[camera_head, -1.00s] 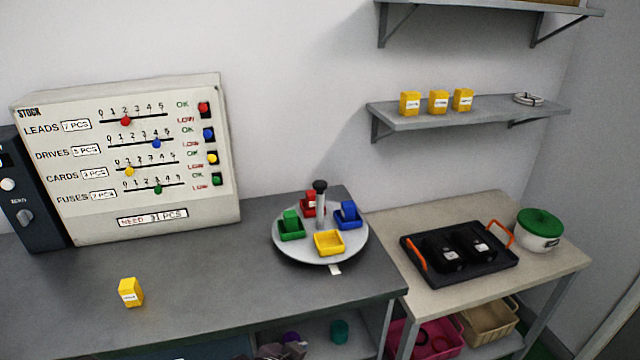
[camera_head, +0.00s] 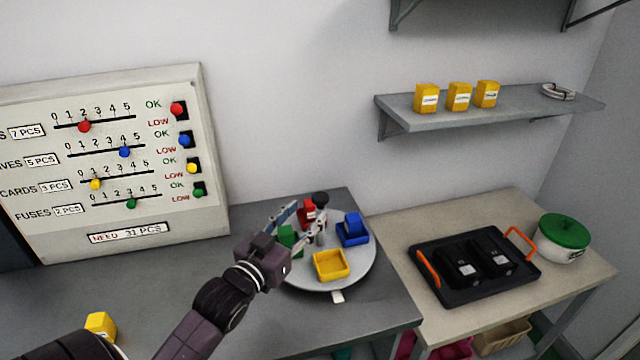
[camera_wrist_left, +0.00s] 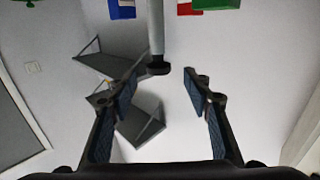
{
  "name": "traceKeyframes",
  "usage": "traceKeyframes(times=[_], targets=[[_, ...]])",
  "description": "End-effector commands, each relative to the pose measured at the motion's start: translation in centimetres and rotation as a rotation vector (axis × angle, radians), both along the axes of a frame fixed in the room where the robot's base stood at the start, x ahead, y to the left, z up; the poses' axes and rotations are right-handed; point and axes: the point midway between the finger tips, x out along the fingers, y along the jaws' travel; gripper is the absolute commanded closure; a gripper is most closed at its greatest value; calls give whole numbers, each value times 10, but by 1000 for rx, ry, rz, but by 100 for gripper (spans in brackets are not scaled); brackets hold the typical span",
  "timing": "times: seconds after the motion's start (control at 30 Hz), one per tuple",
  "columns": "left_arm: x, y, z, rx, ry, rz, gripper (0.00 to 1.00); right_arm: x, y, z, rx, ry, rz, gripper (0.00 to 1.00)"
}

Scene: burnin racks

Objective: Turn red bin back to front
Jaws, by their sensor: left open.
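The red bin (camera_head: 307,210) stands at the back of the round grey turntable (camera_head: 362,262), partly hidden by my left gripper (camera_head: 308,218). The turntable's post carries a black knob (camera_head: 320,198). My left gripper is open, its fingers beside the post over the back left of the turntable. In the left wrist view, the post and knob (camera_wrist_left: 156,67) show between the spread fingers, apart from both. The red bin (camera_wrist_left: 185,6) is cut off at that view's top edge. I cannot tell whether any finger touches a bin. My right gripper is not in view.
The turntable also bears a green bin (camera_head: 289,238), partly hidden, a yellow bin (camera_head: 331,265) and a blue bin (camera_head: 352,230). A stock panel (camera_head: 115,215) stands left. A black tray (camera_head: 430,295) and a green-lidded pot (camera_head: 563,240) are on the right table.

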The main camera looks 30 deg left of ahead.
Motion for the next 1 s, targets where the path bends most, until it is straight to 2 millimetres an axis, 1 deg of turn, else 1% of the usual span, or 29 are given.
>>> traceKeyframes(times=[0.07,0.17,0.4,0.47,0.57,0.63,0.83,0.93,0.97,1.0], targets=[[4,1,2,-1,-5,0,54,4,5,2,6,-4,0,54],[14,2,4,0,-7,1,54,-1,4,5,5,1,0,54],[51,5,4,0,-6,0,54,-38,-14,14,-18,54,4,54],[59,6,4,1,-6,1,54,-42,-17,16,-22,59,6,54],[70,6,2,0,-4,1,54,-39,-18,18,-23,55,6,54],[74,7,2,0,-4,0,54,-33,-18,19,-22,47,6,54],[78,7,0,1,-4,0,54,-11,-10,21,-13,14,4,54],[77,7,0,1,-4,0,54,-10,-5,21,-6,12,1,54],[77,7,0,1,-4,0,55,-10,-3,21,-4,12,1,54],[77,7,0,0,-4,0,60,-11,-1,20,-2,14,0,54]])
